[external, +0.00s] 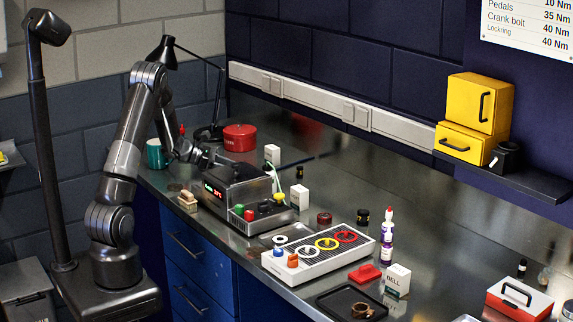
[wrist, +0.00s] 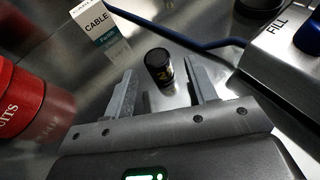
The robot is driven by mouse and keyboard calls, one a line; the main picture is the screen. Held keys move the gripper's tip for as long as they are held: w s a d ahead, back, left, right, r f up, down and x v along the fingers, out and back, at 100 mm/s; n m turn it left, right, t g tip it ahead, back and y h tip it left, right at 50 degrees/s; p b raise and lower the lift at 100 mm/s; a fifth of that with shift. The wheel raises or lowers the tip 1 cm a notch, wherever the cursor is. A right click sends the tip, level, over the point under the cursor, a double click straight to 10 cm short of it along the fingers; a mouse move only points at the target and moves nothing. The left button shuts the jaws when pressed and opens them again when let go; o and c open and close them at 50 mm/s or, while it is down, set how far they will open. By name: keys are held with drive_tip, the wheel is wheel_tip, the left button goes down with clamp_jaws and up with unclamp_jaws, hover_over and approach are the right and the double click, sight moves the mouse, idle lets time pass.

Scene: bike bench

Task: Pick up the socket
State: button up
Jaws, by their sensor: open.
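A small black cylinder with gold lettering (wrist: 158,68), which looks like the socket, stands upright on the steel bench in the wrist view. My gripper (wrist: 158,90) is open and empty, with one finger on each side of the cylinder's line. The cylinder sits just beyond and between the fingertips, and I see no contact. In the external view my gripper (external: 204,158) is low behind the grey machine, and I cannot make out this cylinder there.
A red tin (wrist: 20,100) stands close at the left, and a white cable box (wrist: 100,22) stands behind the cylinder. The metal machine (wrist: 285,55) is close at the right.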

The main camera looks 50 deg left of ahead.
drive_tip(key=x, duration=0.3)
drive_tip(key=shift+w, duration=0.15)
drive_tip(key=c, duration=1.1)
